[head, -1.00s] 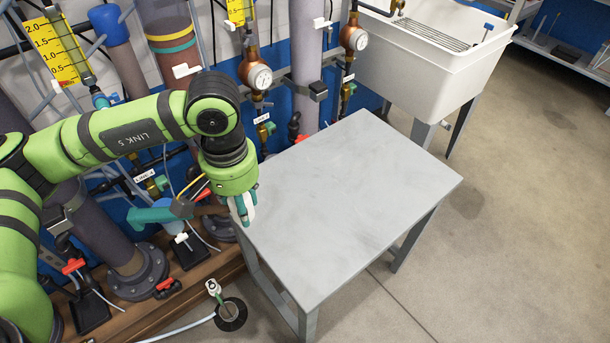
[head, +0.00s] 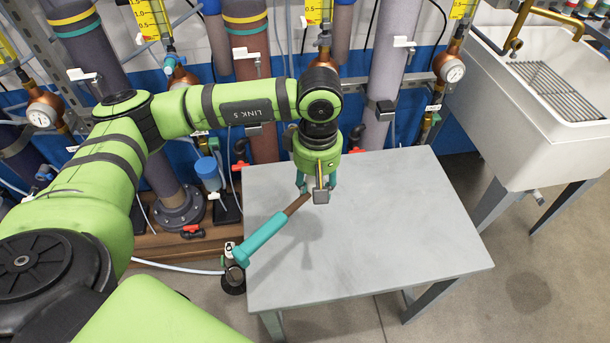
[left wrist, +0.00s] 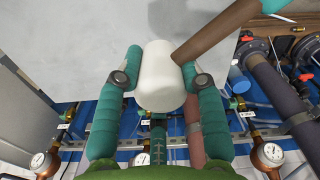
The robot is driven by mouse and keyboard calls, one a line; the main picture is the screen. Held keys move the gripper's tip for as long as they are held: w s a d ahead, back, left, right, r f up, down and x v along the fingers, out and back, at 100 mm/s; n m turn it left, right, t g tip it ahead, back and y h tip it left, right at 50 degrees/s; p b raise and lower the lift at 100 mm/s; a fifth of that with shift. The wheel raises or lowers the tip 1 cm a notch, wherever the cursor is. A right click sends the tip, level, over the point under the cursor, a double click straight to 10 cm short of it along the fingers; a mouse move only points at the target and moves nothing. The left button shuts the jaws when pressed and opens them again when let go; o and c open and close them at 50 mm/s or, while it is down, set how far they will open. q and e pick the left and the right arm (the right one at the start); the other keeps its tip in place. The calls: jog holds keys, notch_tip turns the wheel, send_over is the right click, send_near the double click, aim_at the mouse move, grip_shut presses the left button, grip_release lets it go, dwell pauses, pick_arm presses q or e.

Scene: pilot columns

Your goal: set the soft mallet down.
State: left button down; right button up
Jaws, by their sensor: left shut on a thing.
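The soft mallet (head: 262,238) has a teal grip, a brown shaft and a pale head. My left gripper (head: 318,188) is shut on the mallet's head, over the left half of the grey table (head: 400,225). The handle slants down to the left, and its grip end reaches the table's left edge. A shadow on the tabletop suggests the mallet is held above it. In the left wrist view the white mallet head (left wrist: 161,78) sits between the teal fingers, with the brown shaft running off to the upper right. My right gripper is not in view.
The tabletop is otherwise bare, with free room to the right. Pipes, gauges (head: 455,72) and valves line the wall behind it. A white sink (head: 540,130) stands at the right.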

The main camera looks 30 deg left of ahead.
pick_arm(q)
jog(key=n, duration=0.3)
jog(key=w+n+p, duration=0.1)
jog(key=shift+a+f+n, duration=0.3)
jog(key=shift+f+n, duration=0.05)
jog(key=shift+n, duration=0.05)
pick_arm(e)
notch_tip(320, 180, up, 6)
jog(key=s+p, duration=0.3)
jog(key=p, duration=0.1)
pick_arm(q)
jog(key=shift+w+a+f+n+b, duration=0.8)
jog(key=shift+f+n, duration=1.65)
jog(key=shift+n, duration=1.5)
jog(key=shift+w+a+f+n+b, duration=0.75)
jog(key=shift+f+n, duration=1.65)
jog(key=shift+n, duration=1.5)
jog(key=shift+w+a+f+n+b, duration=0.55)
jog(key=shift+a+f+n+b, duration=0.45)
jog(key=shift+f+n, duration=2.2)
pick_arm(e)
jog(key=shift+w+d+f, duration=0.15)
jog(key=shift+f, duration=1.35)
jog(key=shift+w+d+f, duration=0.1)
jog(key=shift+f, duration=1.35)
